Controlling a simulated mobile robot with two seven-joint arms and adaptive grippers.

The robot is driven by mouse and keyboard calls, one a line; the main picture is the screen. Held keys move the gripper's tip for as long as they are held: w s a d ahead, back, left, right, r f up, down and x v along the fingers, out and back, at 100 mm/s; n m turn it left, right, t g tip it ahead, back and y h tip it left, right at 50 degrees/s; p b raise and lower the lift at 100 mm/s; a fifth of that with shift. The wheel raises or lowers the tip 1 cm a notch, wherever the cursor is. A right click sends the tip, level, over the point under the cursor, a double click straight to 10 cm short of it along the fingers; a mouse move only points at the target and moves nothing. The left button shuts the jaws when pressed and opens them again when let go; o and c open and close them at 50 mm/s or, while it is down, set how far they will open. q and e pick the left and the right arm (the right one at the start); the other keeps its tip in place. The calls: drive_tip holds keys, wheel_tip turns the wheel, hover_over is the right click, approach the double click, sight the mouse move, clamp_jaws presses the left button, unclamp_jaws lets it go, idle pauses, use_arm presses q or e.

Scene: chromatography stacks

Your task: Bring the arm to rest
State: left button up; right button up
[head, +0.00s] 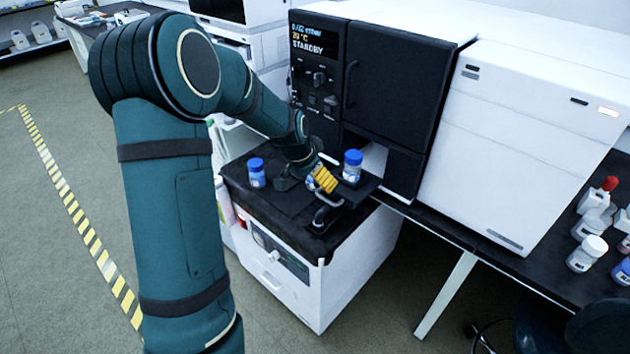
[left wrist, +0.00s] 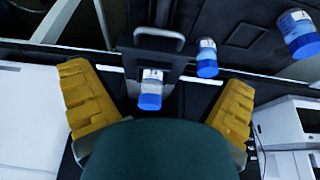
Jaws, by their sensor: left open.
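My left arm comes in from the left in the head view, bent over a black-topped cart. My left gripper (head: 325,180) has yellow fingers and is low over the cart top. The left wrist view shows the two fingers (left wrist: 158,80) spread wide with nothing held. A blue-capped bottle (head: 352,167) stands on a dark tray with a handle (head: 328,212). In the left wrist view this bottle (left wrist: 151,91) appears between the fingers but apart from both. My right gripper is not in view.
Another blue-capped bottle (head: 257,173) stands on the cart's black top (head: 236,178); a third is partly hidden by the gripper. A black instrument (head: 395,90) reading STANDBY and a white unit (head: 530,130) stand behind. Several bottles (head: 587,253) are at right. Floor at left is open.

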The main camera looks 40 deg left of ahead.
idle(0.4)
use_arm(q)
drive_tip(key=s+d+f+g+h, duration=0.15)
drive_tip(key=s+d+f, duration=0.25)
drive_tip(key=d+f, duration=1.1)
drive_tip(key=s+d+f+n+h, duration=0.1)
drive_tip(key=s+d+f, duration=0.2)
drive_tip(key=s+d, duration=0.3)
drive_tip(key=s+d+f+n+g+h, duration=0.1)
drive_tip(key=s+d+f, duration=0.2)
drive_tip(key=s+d, duration=0.4)
drive_tip(key=shift+d+f+n, duration=0.2)
drive_tip(key=shift+d+n, duration=0.1)
drive_tip(key=shift+d, duration=0.65)
